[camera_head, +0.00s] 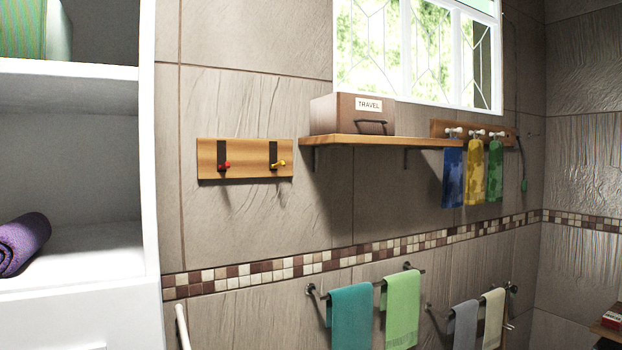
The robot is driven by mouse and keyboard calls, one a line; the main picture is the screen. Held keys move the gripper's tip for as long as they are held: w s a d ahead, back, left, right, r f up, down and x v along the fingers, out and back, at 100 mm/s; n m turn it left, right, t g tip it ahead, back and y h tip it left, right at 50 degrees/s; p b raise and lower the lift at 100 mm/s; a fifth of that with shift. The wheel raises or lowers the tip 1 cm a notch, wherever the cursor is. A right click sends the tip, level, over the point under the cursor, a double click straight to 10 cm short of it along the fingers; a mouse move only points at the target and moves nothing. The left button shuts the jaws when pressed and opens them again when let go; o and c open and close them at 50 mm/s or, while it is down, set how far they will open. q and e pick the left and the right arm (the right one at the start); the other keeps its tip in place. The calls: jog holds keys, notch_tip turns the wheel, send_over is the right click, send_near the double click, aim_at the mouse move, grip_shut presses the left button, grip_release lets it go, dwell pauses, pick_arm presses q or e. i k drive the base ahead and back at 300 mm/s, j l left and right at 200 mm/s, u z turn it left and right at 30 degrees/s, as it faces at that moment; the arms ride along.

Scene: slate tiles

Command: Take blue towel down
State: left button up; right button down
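A blue patterned towel (452,177) hangs from the left knob of a wooden hook rack (436,128) on the tiled wall, right of the shelf. A yellow towel (475,172) and a green patterned towel (494,171) hang beside it on the same rack. The blue towel hangs straight down, close to the yellow one. A teal towel (351,318) hangs lower on a rail. Neither of my grippers is in view.
A wooden shelf (345,140) with a TRAVEL box (335,113) juts out left of the rack. Light green, grey (464,326) and cream towels hang on lower rails. A white cabinet (148,200) holding a rolled purple towel (20,243) stands at the left.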

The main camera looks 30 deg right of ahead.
aim_at(452, 196)
jog(key=z, duration=0.9)
jog(key=l+u, duration=0.7)
jog(key=u, duration=0.15)
jog(key=l+u, duration=0.15)
jog(key=l, duration=0.4)
jog(key=k+l+u, duration=0.15)
jog(key=l, duration=0.4)
jog(key=k+l, duration=0.1)
jog(key=l, duration=1)
jog(key=k+l+u, duration=0.1)
jog(key=l, duration=0.45)
jog(key=k+l, duration=0.15)
jog(key=l, duration=0.4)
